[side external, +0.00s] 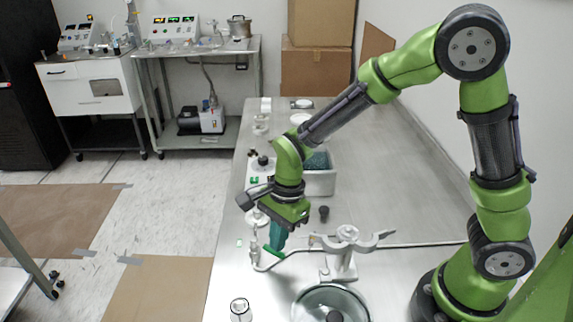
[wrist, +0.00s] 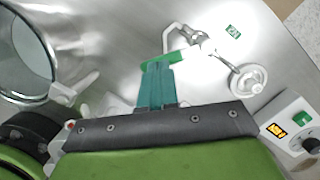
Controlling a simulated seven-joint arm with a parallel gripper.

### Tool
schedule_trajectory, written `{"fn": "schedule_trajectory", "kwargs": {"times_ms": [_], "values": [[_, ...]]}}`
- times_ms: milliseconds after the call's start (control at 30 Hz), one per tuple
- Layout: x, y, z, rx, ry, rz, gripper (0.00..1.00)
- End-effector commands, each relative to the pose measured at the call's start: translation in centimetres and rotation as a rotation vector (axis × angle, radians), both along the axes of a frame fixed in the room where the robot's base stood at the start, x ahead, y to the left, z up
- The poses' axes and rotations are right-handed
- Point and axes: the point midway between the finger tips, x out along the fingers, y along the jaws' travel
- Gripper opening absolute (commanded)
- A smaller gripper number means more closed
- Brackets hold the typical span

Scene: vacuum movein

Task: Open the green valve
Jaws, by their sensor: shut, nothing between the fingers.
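The green valve handle (side external: 275,254) is a bright green lever on a thin metal pipe fitting above the steel table. In the wrist view, the green valve handle (wrist: 164,55) lies across the tips of my gripper (wrist: 157,68), to the left of the metal fitting (wrist: 196,40). My gripper (side external: 277,242) has teal fingers pointing down, shut with nothing between them. The fingertips are right at the handle; I cannot tell whether they touch it. The fingers hide part of the handle.
A white clamp stand (side external: 345,250) and a round glass vessel (side external: 331,300) stand to the right. A small jar (side external: 240,310) is near the front edge. A white tub (side external: 320,182) sits behind.

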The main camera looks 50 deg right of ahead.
Motion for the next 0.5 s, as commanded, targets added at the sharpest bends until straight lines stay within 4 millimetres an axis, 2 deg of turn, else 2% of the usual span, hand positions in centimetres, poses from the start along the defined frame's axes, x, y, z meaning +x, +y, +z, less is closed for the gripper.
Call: {"fn": "schedule_trajectory", "kwargs": {"times_ms": [500], "values": [[-0.4,1.9,0.0,-0.001,0.000,-0.307,0.00]]}}
